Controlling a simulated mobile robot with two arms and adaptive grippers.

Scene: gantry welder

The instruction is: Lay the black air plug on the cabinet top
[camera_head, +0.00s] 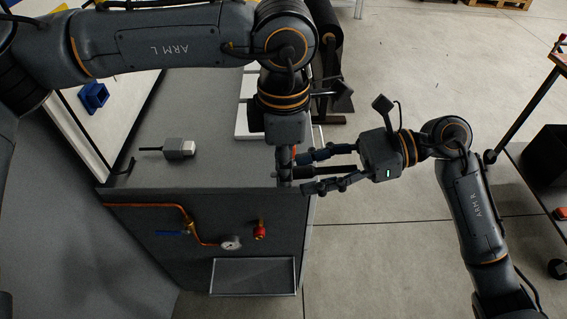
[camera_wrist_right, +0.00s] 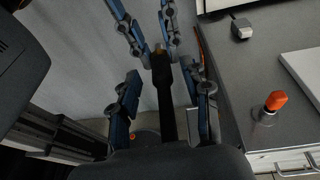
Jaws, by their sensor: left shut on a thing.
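The black air plug (camera_head: 328,172) is a dark rod held level off the cabinet's right side. In the right wrist view the plug (camera_wrist_right: 166,90) shows a small brass-coloured tip at its far end. My left gripper (camera_head: 285,172) points down at the cabinet's front right corner and is shut on the plug's far end; its exact contact is partly hidden. My right gripper (camera_head: 304,172) comes from the right, its fingers open on both sides of the plug with gaps to it. The grey cabinet top (camera_head: 225,170) is beside the grippers.
An orange knob (camera_wrist_right: 275,100) rises near the cabinet's edge. Copper pipe (camera_head: 155,205) and a gauge (camera_head: 231,243) are on its front. The top's front middle is clear.

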